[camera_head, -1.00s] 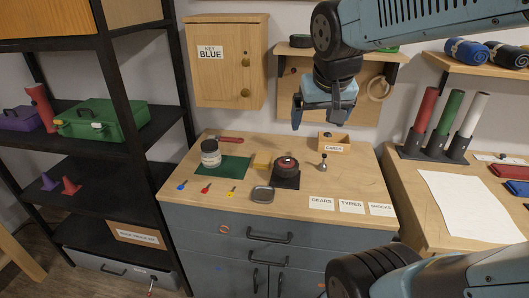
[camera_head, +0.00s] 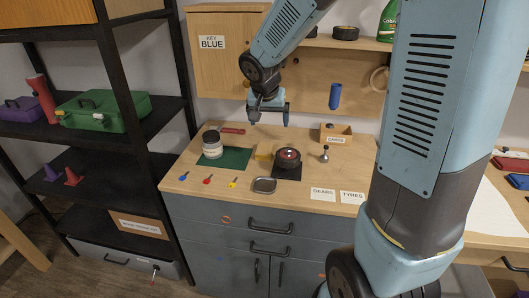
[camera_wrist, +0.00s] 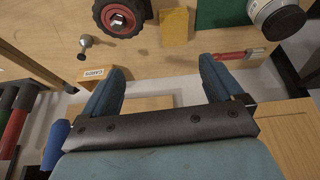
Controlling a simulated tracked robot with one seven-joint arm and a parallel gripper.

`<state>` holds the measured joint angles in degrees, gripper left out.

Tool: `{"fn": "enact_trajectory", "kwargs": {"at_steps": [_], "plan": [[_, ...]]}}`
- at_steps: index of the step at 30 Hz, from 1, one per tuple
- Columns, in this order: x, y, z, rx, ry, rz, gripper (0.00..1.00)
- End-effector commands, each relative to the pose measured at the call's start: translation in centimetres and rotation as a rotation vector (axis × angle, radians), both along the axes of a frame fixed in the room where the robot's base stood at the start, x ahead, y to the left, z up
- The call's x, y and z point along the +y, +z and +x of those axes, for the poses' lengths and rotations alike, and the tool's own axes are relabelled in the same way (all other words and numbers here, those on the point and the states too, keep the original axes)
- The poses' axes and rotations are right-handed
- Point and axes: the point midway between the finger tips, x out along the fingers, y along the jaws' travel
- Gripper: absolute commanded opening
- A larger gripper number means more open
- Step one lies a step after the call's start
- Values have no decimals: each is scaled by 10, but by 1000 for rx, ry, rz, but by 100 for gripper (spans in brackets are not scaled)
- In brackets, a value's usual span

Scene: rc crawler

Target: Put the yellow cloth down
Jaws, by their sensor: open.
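The yellow cloth (camera_head: 264,151) is a small yellow block-like piece lying on the wooden worktop, between the green mat and the wheel. It also shows in the wrist view (camera_wrist: 173,27), top centre, beyond my fingertips. My gripper (camera_head: 270,118) is open and in the air behind and above the cloth, apart from it. In the wrist view the two blue fingers (camera_wrist: 161,66) are spread with nothing between them.
A jar (camera_head: 212,145) stands on the green mat (camera_head: 236,158). A black-tyred wheel (camera_head: 288,158) sits right of the cloth, with a metal tin (camera_head: 264,185) in front. A red tool (camera_head: 233,131) lies behind. A small wooden box (camera_head: 336,132) stands at the back right.

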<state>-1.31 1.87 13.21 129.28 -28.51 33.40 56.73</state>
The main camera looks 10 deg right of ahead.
Motion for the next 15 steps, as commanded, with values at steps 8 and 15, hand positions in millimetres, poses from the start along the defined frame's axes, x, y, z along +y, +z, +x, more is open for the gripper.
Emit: {"fn": "enact_trajectory", "kwargs": {"at_steps": [8,15], "plan": [[20,-34,25,9,-26,32,94],[20,-52,33,10,-31,36,94]]}}
